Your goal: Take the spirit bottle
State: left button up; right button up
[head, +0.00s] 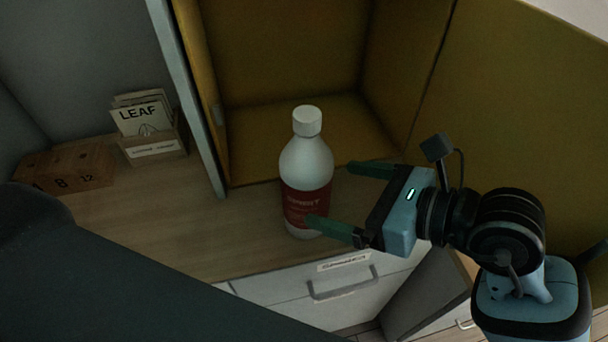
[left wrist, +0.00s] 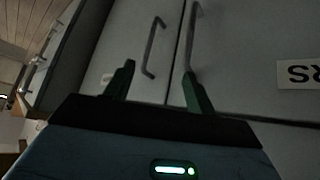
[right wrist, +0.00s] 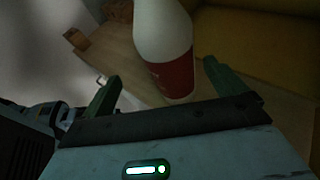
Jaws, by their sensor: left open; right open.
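The spirit bottle (head: 306,170) is white with a white cap and a red label. It stands upright on the wooden counter in front of an open yellow cabinet. My right gripper (head: 338,197) is open, with its fingers pointing at the bottle from the right; one fingertip overlaps the label's lower part in the head view. In the right wrist view the bottle (right wrist: 163,40) shows ahead, between and beyond the open fingers (right wrist: 160,80); contact cannot be told. My left gripper (left wrist: 155,85) is open and empty before grey cabinet doors with handles.
A box of cards marked LEAF (head: 152,146) and a wooden block box (head: 64,168) stand on the counter at the left. The yellow cabinet (head: 300,130) stands open behind the bottle. A white drawer (head: 275,291) is below the counter edge. A dark arm part of mine covers the lower left.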

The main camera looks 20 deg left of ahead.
jog(key=shift+w+d, duration=0.1)
jog(key=shift+w, duration=0.3)
jog(key=shift+x, duration=0.9)
jog(key=x, duration=0.6)
jog(key=shift+w+d, duration=0.1)
jog(key=shift+w, duration=0.15)
